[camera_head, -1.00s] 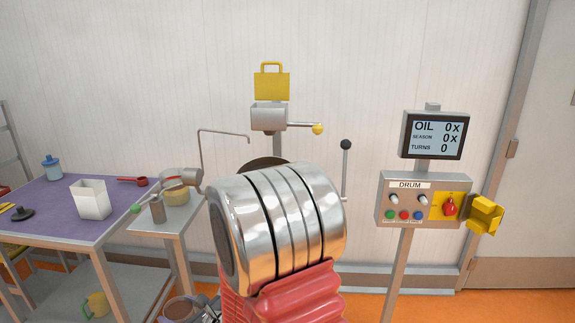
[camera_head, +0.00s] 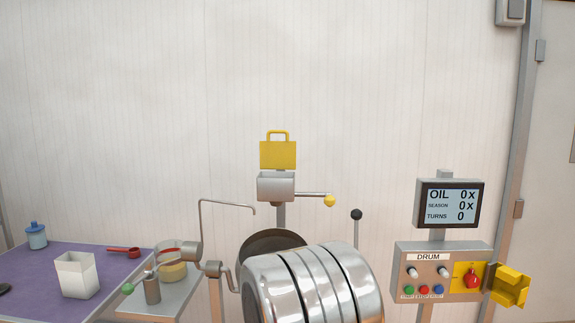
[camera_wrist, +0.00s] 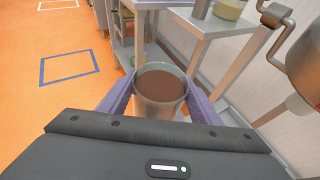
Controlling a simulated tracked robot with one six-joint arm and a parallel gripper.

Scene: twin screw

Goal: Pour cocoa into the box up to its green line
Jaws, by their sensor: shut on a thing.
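My gripper (camera_wrist: 160,92) is shut on a grey cup (camera_wrist: 161,108), with one purple finger on each side of it. The cup looks upright and holds brown powder, seemingly cocoa, to a little below its rim. Neither shows in the head view. An open-topped white box (camera_head: 77,275) stands on the purple table (camera_head: 125,268) at the left in the head view. I see no green line on the box from here, and its inside is mostly hidden. The cup is held away from the tables, over the floor.
A steel drum (camera_head: 305,288) with a crank stands in the middle. Beside the box are a red scoop (camera_head: 124,252) and a blue jar (camera_head: 36,236). A side table (camera_head: 183,297) holds a jar with yellowish contents (camera_head: 172,268). A drum control panel (camera_head: 443,272) stands at the right.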

